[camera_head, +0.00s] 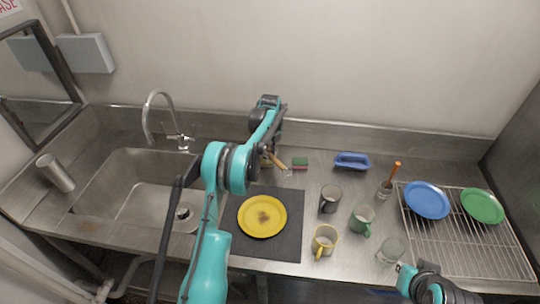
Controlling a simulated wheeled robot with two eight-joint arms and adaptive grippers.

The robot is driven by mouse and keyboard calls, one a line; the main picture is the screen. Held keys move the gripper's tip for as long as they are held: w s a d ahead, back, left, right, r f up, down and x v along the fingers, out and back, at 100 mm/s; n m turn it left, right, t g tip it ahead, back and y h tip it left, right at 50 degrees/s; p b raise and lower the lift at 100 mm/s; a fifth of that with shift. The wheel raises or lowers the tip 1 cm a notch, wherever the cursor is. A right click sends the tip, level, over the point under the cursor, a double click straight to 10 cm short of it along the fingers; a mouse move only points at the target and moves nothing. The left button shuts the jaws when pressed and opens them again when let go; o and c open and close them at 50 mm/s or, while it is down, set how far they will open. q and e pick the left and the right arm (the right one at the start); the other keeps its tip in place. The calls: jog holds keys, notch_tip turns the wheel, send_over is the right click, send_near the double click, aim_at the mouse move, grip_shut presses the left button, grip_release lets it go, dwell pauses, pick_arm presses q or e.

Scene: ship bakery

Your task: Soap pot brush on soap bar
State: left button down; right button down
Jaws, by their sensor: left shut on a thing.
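My left arm reaches over the counter from the bottom, and its gripper (272,150) is partly hidden behind my own forearm. It is shut on the pot brush (278,162), whose wooden handle slants down to the right, with a pale end near the counter. I cannot tell whether the brush touches anything. I cannot make out the soap bar for certain; a small yellowish patch beside the gripper is mostly covered by my arm. Part of my right arm shows at the bottom right, but its fingers are not visible.
A green and red sponge (299,164) lies just right of the brush, with a blue dish (352,161) further right. A yellow plate (262,216) lies on a dark mat (287,249). Several mugs and glasses stand to the right. The sink (130,185) is at the left.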

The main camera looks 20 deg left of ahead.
pick_arm(q)
jog(key=shift+f+b, duration=0.55)
jog(key=shift+f, duration=0.05)
dwell(1.8)
jog(key=shift+r+p, duration=1.85)
jog(key=shift+r, duration=1.7)
jog(key=shift+f, duration=0.1)
